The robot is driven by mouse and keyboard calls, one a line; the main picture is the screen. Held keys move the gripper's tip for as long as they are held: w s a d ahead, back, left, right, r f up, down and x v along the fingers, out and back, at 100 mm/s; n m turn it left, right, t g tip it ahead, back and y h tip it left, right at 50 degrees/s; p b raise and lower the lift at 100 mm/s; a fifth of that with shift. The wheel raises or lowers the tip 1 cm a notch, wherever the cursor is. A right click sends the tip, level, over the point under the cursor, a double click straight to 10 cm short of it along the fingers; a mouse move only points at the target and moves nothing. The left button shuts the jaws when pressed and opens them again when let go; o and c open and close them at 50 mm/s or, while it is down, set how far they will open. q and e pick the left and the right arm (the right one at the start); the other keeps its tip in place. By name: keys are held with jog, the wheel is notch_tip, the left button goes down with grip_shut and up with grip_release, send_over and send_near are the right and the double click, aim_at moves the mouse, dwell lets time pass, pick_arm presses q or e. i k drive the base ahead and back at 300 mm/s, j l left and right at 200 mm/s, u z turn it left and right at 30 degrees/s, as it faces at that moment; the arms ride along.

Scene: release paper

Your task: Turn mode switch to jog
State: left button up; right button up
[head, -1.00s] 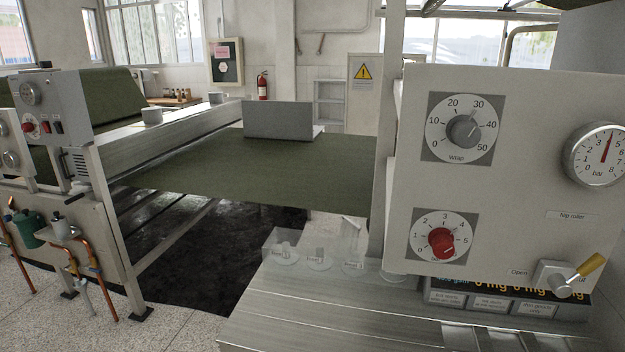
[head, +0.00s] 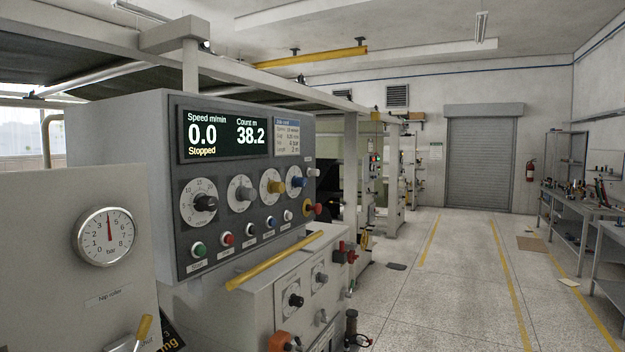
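A grey control panel (head: 245,180) stands at the left of the head view, seen at an angle. Its screen (head: 227,134) reads speed 0.0, count 38.2, Stopped. Neither gripper is in view.
A yellow bar (head: 275,258) runs below the panel, above a lower cabinet with more knobs. A pressure gauge (head: 104,237) and a yellow-handled lever (head: 141,332) are at the left. A clear aisle with yellow lines (head: 430,240) lies right, beside workbenches (head: 580,215).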

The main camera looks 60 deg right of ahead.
aim_at(242, 193)
jog(key=z, duration=1.9)
jog(key=i+l, duration=0.85)
jog(key=l, duration=0.25)
jog(key=u, duration=0.05)
